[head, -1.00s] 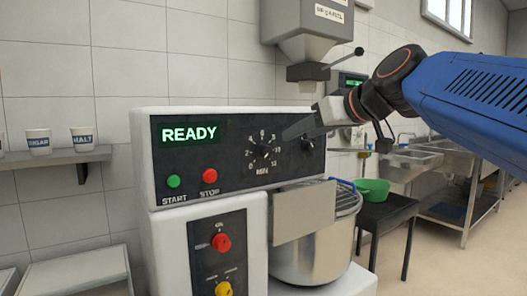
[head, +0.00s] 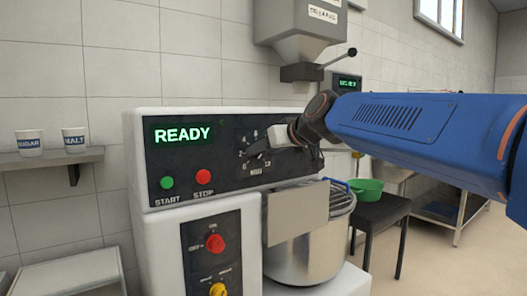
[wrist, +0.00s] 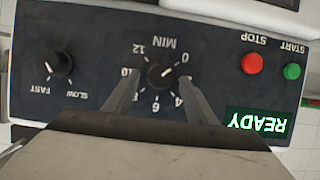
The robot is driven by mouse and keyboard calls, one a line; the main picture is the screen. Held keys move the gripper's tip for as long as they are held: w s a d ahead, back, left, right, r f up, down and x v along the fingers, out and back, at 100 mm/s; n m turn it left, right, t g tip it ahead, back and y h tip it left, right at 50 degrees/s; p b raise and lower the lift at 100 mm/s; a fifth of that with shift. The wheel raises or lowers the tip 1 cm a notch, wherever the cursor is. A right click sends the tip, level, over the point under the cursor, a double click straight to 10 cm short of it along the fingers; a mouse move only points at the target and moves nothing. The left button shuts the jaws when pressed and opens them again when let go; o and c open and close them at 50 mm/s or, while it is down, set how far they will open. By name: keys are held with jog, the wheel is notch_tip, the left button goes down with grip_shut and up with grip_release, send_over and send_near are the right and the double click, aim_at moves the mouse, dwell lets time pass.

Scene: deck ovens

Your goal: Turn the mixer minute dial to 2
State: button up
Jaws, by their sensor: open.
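The mixer minute dial (wrist: 162,76) is a black round knob on the dark panel, marked MIN, with numbers 0 to 12. The wrist view shows it upside down. Its white pointer mark faces the upper right there, toward 0; the exact reading is hard to tell. My gripper (wrist: 161,82) is open, with one finger on each side of the dial. I cannot tell whether the fingers touch the knob. In the head view my gripper (head: 268,148) is at the panel and partly covers the dial. The display (head: 182,134) reads READY.
The green START button (head: 167,183) and red STOP button (head: 203,176) sit left of the dial. A slow/fast knob (wrist: 57,66) is on its other side. The steel bowl (head: 300,250) and its guard plate (head: 297,215) are below the panel. A hopper (head: 297,30) hangs above.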

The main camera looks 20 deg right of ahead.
jog(key=shift+w+a+f, duration=0.15)
jog(key=shift+w, duration=0.25)
jog(key=c, duration=0.9)
jog(key=shift+w+d+f+m+g+y, duration=0.1)
jog(key=shift+d+m+g+y, duration=0.1)
jog(key=shift+m+y, duration=1.05)
jog(key=shift+d+f+m+g+y, duration=0.15)
jog(key=shift+m+y, duration=0.6)
jog(key=shift+m, duration=1)
